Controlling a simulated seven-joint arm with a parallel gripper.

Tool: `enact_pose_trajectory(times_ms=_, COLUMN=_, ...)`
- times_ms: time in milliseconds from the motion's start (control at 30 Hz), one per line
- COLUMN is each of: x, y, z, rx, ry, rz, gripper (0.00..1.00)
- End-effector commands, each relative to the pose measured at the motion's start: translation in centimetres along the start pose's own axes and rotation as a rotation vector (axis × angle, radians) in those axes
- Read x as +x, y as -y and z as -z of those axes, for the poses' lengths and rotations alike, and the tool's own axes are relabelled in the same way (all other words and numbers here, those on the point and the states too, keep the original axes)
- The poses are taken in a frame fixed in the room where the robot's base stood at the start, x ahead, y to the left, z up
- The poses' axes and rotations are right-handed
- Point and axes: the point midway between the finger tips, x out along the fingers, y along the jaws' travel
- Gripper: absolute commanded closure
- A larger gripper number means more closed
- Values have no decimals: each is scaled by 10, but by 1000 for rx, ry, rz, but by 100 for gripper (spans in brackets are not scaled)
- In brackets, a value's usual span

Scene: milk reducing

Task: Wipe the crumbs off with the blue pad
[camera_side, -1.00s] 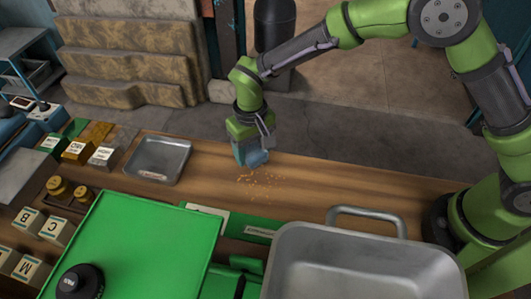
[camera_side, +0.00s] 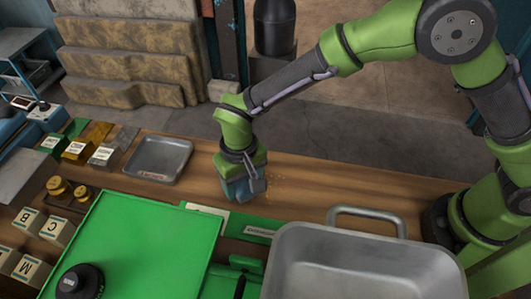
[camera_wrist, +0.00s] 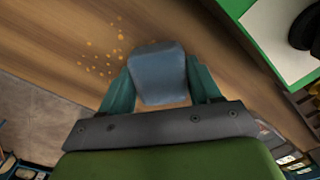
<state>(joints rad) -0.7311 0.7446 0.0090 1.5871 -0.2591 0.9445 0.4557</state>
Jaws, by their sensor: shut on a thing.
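My gripper (camera_side: 240,184) is shut on the blue pad (camera_side: 238,190), low at the wooden table top between the metal tray and the large metal pan. In the wrist view the pad (camera_wrist: 158,72) sits between the two teal fingers of my gripper (camera_wrist: 160,84). The crumbs (camera_wrist: 104,50) are small orange-yellow bits on the wood, to the left of the pad in the wrist view. In the side view only a few crumbs (camera_side: 277,186) show, right of the pad; my gripper and the pad hide others. I cannot tell whether the pad touches the wood.
A large metal pan (camera_side: 360,235) with a handle stands at front right. A green board (camera_side: 150,235) fills the front left, with a dark round item (camera_side: 80,281) on it. A small metal tray (camera_side: 158,158) lies at back left. The wood at right (camera_side: 340,185) is clear.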

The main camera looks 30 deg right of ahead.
Motion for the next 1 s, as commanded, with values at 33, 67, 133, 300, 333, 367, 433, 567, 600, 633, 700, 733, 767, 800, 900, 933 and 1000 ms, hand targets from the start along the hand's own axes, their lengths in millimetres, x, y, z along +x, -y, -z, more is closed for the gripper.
enact_pose_trajectory(times_ms=33, x=1, y=4, z=-5, rx=-4, ry=2, rz=0, gripper=66)
enact_pose_trajectory(times_ms=67, x=1, y=6, z=-6, rx=-4, ry=2, rz=0, gripper=66)
enact_pose_trajectory(times_ms=133, x=1, y=11, z=-11, rx=-3, ry=2, rz=0, gripper=66)
enact_pose_trajectory(times_ms=300, x=1, y=10, z=-21, rx=0, ry=3, rz=-2, gripper=66)
enact_pose_trajectory(times_ms=333, x=1, y=8, z=-23, rx=0, ry=3, rz=-2, gripper=66)
enact_pose_trajectory(times_ms=367, x=0, y=6, z=-25, rx=0, ry=3, rz=-1, gripper=66)
enact_pose_trajectory(times_ms=433, x=1, y=2, z=-30, rx=0, ry=3, rz=-2, gripper=66)
enact_pose_trajectory(times_ms=567, x=1, y=-7, z=-27, rx=3, ry=2, rz=-1, gripper=66)
enact_pose_trajectory(times_ms=600, x=1, y=-10, z=-24, rx=4, ry=2, rz=-1, gripper=66)
enact_pose_trajectory(times_ms=633, x=1, y=-12, z=-22, rx=3, ry=2, rz=-1, gripper=66)
enact_pose_trajectory(times_ms=700, x=1, y=-16, z=-18, rx=3, ry=2, rz=-1, gripper=66)
enact_pose_trajectory(times_ms=733, x=1, y=-18, z=-16, rx=4, ry=2, rz=-2, gripper=66)
enact_pose_trajectory(times_ms=767, x=1, y=-21, z=-14, rx=3, ry=2, rz=-2, gripper=66)
enact_pose_trajectory(times_ms=800, x=1, y=-23, z=-12, rx=3, ry=2, rz=-2, gripper=66)
enact_pose_trajectory(times_ms=900, x=1, y=-30, z=-5, rx=3, ry=2, rz=-2, gripper=66)
enact_pose_trajectory(times_ms=933, x=1, y=-32, z=-3, rx=3, ry=2, rz=-2, gripper=66)
enact_pose_trajectory(times_ms=1000, x=1, y=-37, z=1, rx=4, ry=2, rz=-2, gripper=66)
